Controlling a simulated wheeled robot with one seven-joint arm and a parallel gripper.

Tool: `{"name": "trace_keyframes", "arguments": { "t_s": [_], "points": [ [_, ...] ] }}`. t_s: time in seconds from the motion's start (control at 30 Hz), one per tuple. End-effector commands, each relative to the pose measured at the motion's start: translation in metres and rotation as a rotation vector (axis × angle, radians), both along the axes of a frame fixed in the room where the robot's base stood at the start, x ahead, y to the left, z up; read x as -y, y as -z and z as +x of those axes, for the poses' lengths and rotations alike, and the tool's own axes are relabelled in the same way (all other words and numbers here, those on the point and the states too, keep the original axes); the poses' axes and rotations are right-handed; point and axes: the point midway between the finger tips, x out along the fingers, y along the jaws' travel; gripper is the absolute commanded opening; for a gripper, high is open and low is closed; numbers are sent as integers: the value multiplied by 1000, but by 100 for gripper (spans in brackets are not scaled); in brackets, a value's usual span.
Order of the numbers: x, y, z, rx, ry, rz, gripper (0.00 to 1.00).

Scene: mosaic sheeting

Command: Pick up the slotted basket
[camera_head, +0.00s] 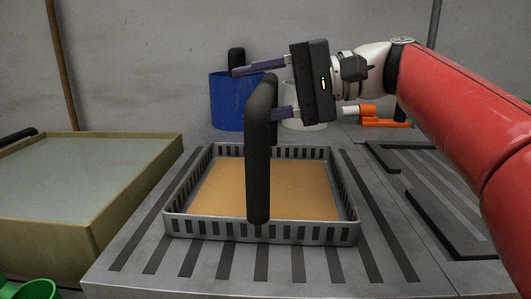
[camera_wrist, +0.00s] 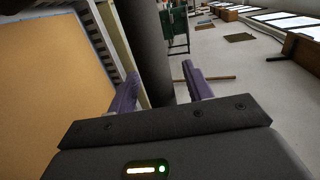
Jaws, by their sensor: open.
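The slotted basket (camera_head: 207,228) is a shallow grey tray with slotted walls and a tan floor, sitting level on a grey slotted worktop. Its thick black handle (camera_head: 258,170) rises in an arch above the tray, seen nearly edge-on. My gripper (camera_head: 254,92) is open at the top of the handle, its purple fingers pointing left. The basket's tan floor (camera_wrist: 45,75) also shows there at left.
A tan-rimmed basin (camera_head: 105,215) stands left of the worktop (camera_head: 115,280). A blue bucket (camera_head: 222,105), a white container (camera_head: 303,121) and an orange-handled tool (camera_head: 385,123) are behind the basket. Dark slotted panels (camera_head: 440,215) lie at right.

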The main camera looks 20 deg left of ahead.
Motion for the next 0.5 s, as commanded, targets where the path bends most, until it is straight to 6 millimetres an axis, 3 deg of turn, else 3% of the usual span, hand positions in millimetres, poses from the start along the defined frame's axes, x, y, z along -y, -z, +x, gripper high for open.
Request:
{"name": "trace_keyframes", "arguments": {
  "t_s": [0.33,0.5],
  "points": [
    [-9,2,-3,1,2,-1,50],
    [-9,2,-3,1,2,-1,28]
  ]
}}
